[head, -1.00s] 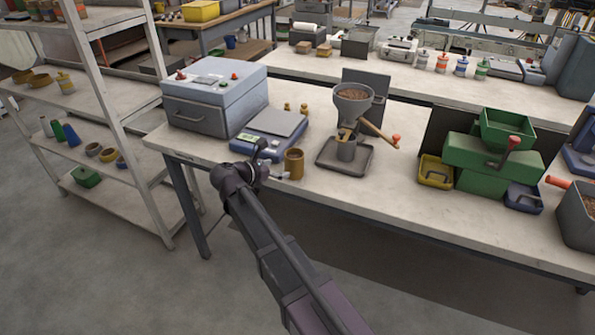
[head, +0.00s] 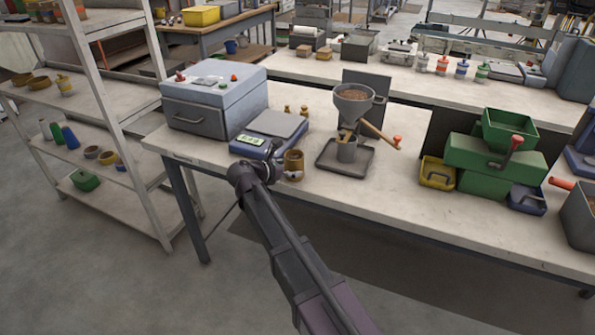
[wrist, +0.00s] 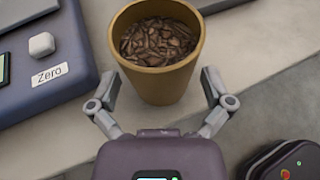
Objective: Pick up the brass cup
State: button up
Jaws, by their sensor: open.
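The brass cup (head: 293,162) stands upright on the workbench near its front edge, just right of the blue scale. In the wrist view the brass cup (wrist: 158,82) is filled with brown pellets or chips. My gripper (wrist: 165,88) is open, with one finger on each side of the cup's lower part. Whether the fingers touch the cup I cannot tell. In the head view my gripper (head: 282,173) is at the bench's front edge beside the cup, and my arm hides part of it.
The blue scale (head: 258,142) is close on the left; its Zero button (wrist: 41,45) shows in the wrist view. Brass weights (head: 304,111) stand behind. A grey hopper (head: 354,100) over a tray (head: 328,160) stands to the right. A grey box (head: 205,108) is at back left.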

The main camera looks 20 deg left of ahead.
jog(key=shift+x, duration=1)
jog(key=c, duration=1)
jog(key=shift+o, duration=0.2)
jog(key=shift+r, duration=0.2)
notch_tip(320, 180, up, 3)
jog(key=p, duration=0.2)
jog(key=shift+f+p, duration=0.1)
jog(key=shift+p, duration=0.3)
jog(key=s+a+r+p, duration=0.1)
jog(key=s, duration=1.5)
jog(key=shift+r+p, duration=0.4)
jog(key=shift+a, duration=0.1)
